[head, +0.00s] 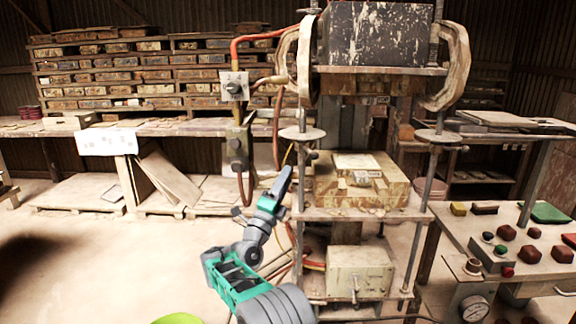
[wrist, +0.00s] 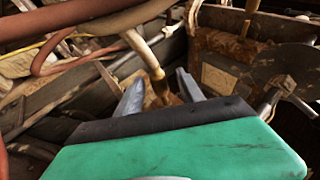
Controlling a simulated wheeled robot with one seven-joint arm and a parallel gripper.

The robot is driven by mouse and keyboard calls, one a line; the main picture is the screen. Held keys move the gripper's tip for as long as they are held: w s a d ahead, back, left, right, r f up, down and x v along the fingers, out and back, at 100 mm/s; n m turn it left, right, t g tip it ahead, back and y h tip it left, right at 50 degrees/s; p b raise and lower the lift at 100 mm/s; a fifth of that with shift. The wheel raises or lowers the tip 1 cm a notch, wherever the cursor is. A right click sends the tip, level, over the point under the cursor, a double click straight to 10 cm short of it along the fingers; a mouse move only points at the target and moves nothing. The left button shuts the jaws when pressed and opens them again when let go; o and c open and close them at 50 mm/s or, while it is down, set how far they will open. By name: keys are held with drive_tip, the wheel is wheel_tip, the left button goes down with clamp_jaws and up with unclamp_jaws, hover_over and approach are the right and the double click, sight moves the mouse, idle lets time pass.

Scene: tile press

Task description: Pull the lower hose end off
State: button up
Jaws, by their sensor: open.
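My gripper (head: 288,170) is raised beside the press's left post in the head view. In the wrist view, my gripper (wrist: 160,88) shows two grey fingers spread apart. A pale tan hose end (wrist: 143,50) with a brass-coloured collar (wrist: 157,74) comes down from the upper left to the gap between the fingertips. The collar appears just beyond or between the tips; I cannot tell whether either finger touches it. Its lower part and the fitting below are partly hidden by my gripper. In the head view I cannot make out this hose end clearly behind my gripper.
Thick reddish hoses (wrist: 80,22) cross the upper left of the wrist view. A round metal plate (wrist: 283,72) stands at the right. The press (head: 362,185) has a left post (head: 302,165) close by. A valve box (head: 238,148) hangs left of it. Open floor lies left.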

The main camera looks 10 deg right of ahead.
drive_tip(key=shift+x, duration=1.25)
drive_tip(key=shift+f, duration=0.15)
drive_tip(key=shift+c, duration=0.6)
clamp_jaws()
